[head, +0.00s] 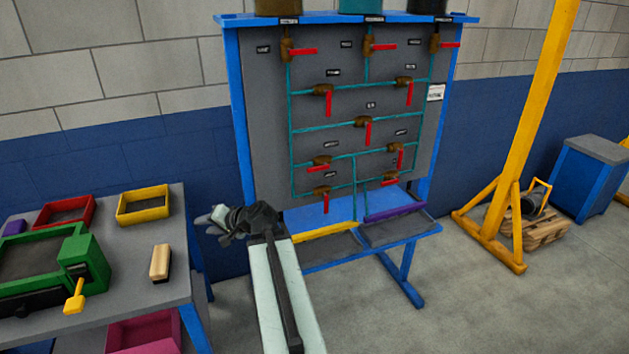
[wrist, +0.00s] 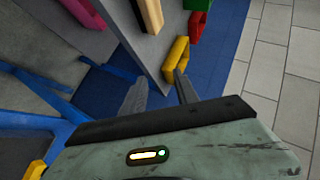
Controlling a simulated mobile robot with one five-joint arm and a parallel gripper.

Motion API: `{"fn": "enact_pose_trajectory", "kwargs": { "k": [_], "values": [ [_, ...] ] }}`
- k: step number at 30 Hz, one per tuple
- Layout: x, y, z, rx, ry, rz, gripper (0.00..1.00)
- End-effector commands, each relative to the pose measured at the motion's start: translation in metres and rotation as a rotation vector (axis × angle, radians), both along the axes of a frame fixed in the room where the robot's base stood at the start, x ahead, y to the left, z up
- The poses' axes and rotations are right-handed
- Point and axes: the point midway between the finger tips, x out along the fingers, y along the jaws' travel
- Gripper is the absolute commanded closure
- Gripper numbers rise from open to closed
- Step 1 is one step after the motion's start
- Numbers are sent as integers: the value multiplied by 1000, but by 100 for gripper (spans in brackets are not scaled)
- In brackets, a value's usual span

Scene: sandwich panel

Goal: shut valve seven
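A grey valve panel (head: 266,130) in a blue frame carries teal pipes and several brown valves with red handles. The label plates are too small to read, so I cannot tell which valve is seven. The top row handles, left (head: 303,51), middle (head: 384,47) and right (head: 450,45), lie sideways. Lower handles such as the upper left (head: 328,104), upper right (head: 410,94), centre (head: 368,134) and bottom left (head: 326,204) hang down. My gripper (head: 215,215) is left of the panel's lower edge, apart from every valve. In the wrist view its fingers (wrist: 161,78) are spread and empty.
A workbench (head: 128,262) with bins, a green device (head: 85,255) and a wooden block (head: 160,263) stands left. A ledge with a yellow strip (head: 325,231) juts below the panel. A yellow post (head: 530,110) stands right. The floor (head: 460,300) at front right is clear.

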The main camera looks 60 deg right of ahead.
Motion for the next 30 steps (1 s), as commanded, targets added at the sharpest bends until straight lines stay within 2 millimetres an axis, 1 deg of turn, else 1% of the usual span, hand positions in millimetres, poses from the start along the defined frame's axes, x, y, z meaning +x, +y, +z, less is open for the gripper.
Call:
{"fn": "enact_pose_trajectory", "kwargs": {
  "k": [1,2,3,4,5,6,9,12,14,17,20,23,30],
  "values": [
    [-24,-66,5,48,-99,-153,64],
    [-40,-100,14,77,-160,-239,64],
    [-64,-143,25,111,-237,-349,64],
    [-84,-172,33,134,-291,-426,64],
    [-103,-198,39,154,-339,-494,64],
    [-129,-228,47,177,-396,-576,64],
    [-181,-278,59,217,-500,-725,64],
    [-210,-302,66,238,-555,-799,64],
    [-218,-308,68,244,-569,-818,64],
    [-219,-310,69,246,-573,-824,64],
    [-215,-312,69,246,-572,-822,64],
    [-206,-319,69,246,-571,-820,64],
    [-169,-346,69,246,-570,-818,64]
  ]
}}
